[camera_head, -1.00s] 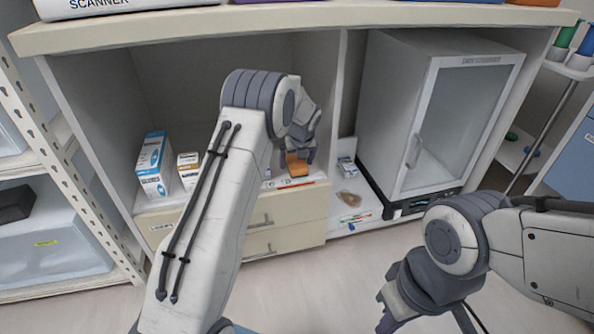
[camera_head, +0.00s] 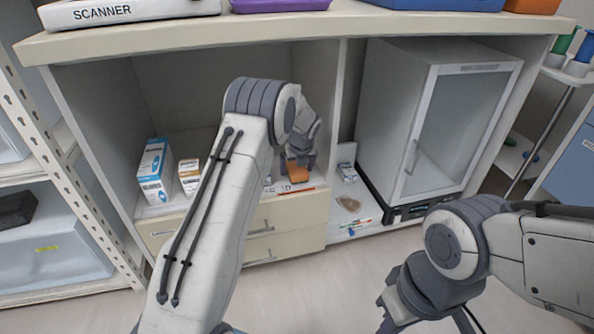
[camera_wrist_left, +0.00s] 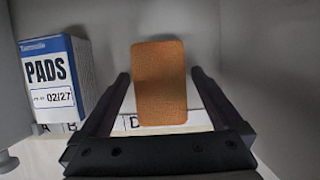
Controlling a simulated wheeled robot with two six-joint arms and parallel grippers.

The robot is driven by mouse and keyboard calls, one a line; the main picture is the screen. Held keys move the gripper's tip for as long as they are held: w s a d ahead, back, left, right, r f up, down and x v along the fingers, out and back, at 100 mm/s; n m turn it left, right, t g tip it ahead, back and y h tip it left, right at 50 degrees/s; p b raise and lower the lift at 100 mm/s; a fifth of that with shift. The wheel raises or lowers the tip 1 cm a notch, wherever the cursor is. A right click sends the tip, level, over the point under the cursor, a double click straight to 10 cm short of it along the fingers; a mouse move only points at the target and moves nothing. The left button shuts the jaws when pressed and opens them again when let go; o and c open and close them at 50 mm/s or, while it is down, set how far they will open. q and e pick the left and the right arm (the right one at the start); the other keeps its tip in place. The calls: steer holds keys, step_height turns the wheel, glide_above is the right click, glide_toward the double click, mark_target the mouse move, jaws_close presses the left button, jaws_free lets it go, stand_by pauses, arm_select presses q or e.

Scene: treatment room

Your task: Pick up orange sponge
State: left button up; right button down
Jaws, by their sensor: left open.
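In the left wrist view the sponge (camera_wrist_left: 160,82) is centred between the two fingers of my left gripper (camera_wrist_left: 163,95). The fingers are open, with a gap on each side of the sponge. In the head view my left gripper (camera_head: 299,156) is right at the sponge and hides part of it. My right gripper (camera_head: 386,312) is low at the right, away from the sponge, and its fingertips are partly cut off by the frame.
A blue and white box (camera_head: 154,172) and a smaller box (camera_head: 189,177) stand left on the shelf. In the left wrist view a PADS box (camera_wrist_left: 55,80) stands close left of the fingers. A divider (camera_head: 337,110) and a glass-door cabinet (camera_head: 440,120) are to the right.

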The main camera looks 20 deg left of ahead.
arm_select(q)
steer(key=shift+c, duration=0.3)
steer(key=shift+f, duration=0.1)
steer(key=c, duration=1.2)
steer(key=shift+b, duration=0.35)
step_height(320, 180, up, 11)
steer(key=p, duration=0.5)
steer(key=shift+f+p, duration=0.2)
steer(key=shift+p, duration=0.1)
